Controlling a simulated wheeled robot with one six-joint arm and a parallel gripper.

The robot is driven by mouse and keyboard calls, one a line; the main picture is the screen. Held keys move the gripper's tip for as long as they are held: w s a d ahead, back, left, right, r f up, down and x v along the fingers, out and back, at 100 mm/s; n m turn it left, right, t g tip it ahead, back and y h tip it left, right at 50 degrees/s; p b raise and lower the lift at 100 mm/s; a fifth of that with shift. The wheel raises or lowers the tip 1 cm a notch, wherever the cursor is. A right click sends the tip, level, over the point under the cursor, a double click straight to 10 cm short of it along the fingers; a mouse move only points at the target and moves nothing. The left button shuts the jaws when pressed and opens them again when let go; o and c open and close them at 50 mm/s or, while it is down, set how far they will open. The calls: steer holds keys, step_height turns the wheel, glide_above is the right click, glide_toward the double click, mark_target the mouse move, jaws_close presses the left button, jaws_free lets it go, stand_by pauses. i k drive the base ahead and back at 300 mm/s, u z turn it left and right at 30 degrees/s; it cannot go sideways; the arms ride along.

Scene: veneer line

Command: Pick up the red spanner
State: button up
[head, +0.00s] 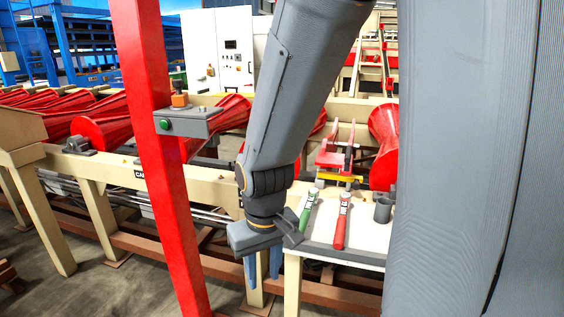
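A long red tool (340,234) with a pale label lies on the white table top, to the right of my gripper. It is the likeliest red spanner, but its jaw shape is too small to tell. A similar green tool (306,212) lies to its left, nearer my gripper. My gripper (263,270) points down with its two blue fingers apart and nothing between them. It hangs in front of the table's left edge, apart from both tools.
A dark grey cup (383,211) stands right of the red tool. A red and yellow item (340,178) sits at the table's back. A red post (160,170) rises to the left. Red rollers (102,132) line the conveyor behind.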

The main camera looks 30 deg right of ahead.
mark_target(344, 199)
steer(key=u, duration=1.35)
steer(key=i, duration=0.4)
steer(key=z, duration=2.3)
